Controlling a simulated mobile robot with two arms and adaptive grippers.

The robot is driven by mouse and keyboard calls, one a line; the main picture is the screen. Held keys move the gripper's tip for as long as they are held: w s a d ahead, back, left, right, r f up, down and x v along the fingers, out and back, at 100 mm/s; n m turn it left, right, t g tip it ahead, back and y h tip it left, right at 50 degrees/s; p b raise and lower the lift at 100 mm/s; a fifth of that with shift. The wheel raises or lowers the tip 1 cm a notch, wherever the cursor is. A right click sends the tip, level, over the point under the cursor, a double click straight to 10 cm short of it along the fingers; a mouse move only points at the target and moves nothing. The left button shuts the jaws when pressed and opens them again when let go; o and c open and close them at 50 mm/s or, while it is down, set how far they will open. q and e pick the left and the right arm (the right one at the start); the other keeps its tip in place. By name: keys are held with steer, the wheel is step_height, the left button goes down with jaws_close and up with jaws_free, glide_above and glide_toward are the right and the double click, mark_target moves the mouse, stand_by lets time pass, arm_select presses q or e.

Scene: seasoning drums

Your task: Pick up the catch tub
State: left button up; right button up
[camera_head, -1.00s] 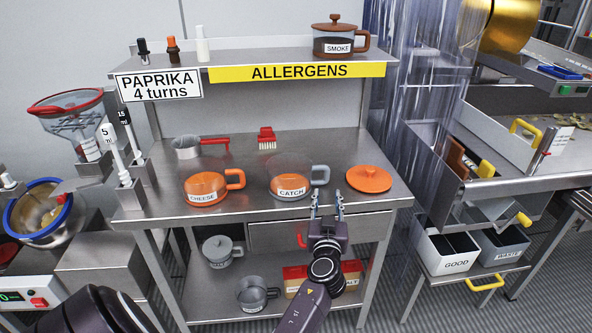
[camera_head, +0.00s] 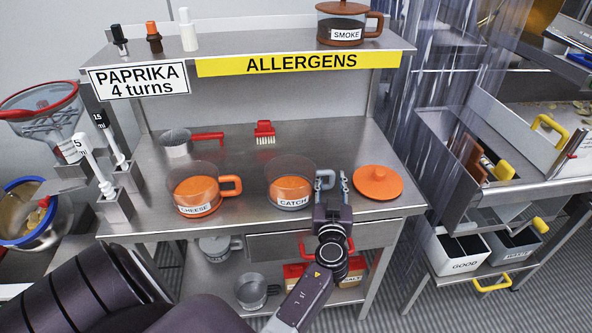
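The catch tub (camera_head: 290,190) is a clear round tub with orange contents, a white CATCH label and a grey handle (camera_head: 328,179) on its right. It stands on the steel table, between the cheese tub (camera_head: 195,190) and an orange lid (camera_head: 378,183). My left gripper (camera_head: 331,178) is open at the tub's handle, its fingers pointing away from me. The left finger overlaps the handle in the picture and the right finger is to its right. I cannot tell whether they touch it. My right gripper is not in view.
Above is a shelf with the smoke tub (camera_head: 342,24). A plastic strip curtain (camera_head: 432,100) hangs to the right. Containers sit on the lower shelf.

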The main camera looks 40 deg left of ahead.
arm_select(q)
steer(key=shift+w, duration=0.2)
steer(key=shift+s+d+r, duration=0.15)
steer(key=shift+s, duration=0.1)
steer(key=c, duration=0.5)
steer(key=shift+c, duration=1.3)
jaws_close()
steer(key=shift+r, duration=0.2)
step_height(320, 180, up, 20)
steer(key=p, duration=0.3)
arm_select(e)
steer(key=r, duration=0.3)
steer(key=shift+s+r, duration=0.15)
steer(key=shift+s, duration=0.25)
